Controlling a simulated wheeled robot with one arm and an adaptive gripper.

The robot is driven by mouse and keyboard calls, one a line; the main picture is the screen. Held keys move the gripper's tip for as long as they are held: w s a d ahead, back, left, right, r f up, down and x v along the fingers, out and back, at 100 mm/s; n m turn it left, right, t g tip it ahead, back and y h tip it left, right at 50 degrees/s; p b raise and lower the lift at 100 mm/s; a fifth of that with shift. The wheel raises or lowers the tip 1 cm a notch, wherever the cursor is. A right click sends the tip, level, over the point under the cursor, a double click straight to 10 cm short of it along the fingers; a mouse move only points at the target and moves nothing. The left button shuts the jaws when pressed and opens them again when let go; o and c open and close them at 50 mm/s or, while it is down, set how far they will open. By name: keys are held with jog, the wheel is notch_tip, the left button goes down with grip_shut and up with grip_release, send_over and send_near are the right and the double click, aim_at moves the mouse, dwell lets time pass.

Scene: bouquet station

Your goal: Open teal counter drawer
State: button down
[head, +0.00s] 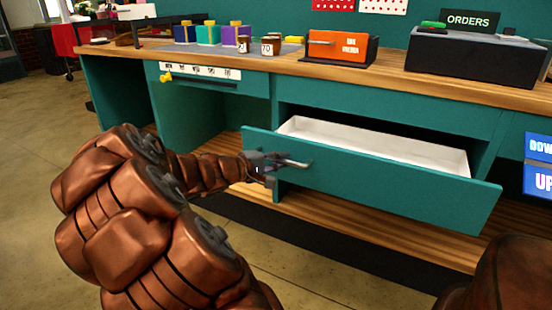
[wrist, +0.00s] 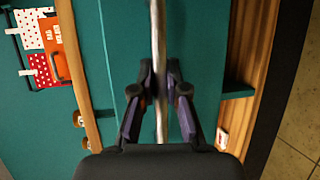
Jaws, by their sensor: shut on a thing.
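The teal counter drawer (head: 390,187) stands pulled out from the counter in the head view, and its white inside shows empty as far as I can see. Its front also shows in the wrist view (wrist: 199,40). A long metal bar handle (wrist: 159,30) runs between my fingers in the wrist view. My gripper (head: 275,163) is at the left part of the drawer front and shut on this handle; in the wrist view its two fingers (wrist: 160,92) close on the bar from both sides. Part of the handle is hidden by my gripper in the head view.
The wooden countertop (head: 400,79) holds an orange box (head: 338,46), several small coloured boxes, and a dark case (head: 475,57) below an ORDERS sign (head: 470,20). A lower wooden shelf (head: 345,217) lies under the drawer. Floor (head: 40,120) is free at left.

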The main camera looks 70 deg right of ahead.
jog(key=c, duration=1.2)
grip_release()
jog(key=shift+a, duration=0.1)
jog(key=shift+v, duration=6)
jog(key=shift+s, duration=0.1)
